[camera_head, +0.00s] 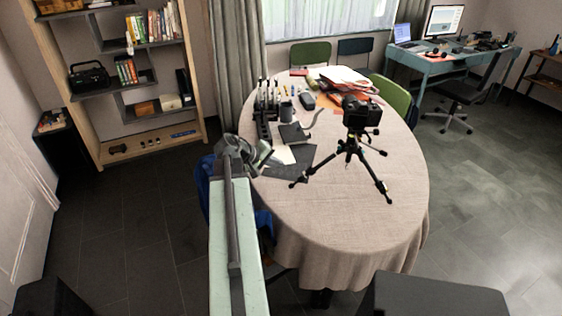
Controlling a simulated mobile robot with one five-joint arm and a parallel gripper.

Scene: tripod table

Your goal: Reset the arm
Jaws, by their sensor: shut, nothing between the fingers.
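My arm (237,235) reaches forward from the bottom middle of the picture, a long pale green link with a dark grey strip along it. My gripper (262,155) is at its far end, by the left edge of the oval table (330,215). It is shut and holds nothing. The fingers are small here and partly blend with the dark items behind them. I cannot tell whether the gripper touches the table.
A camera (361,112) on a small black tripod (350,150) stands on the table. A shelf (152,148) stands left. The table's front right is bare.

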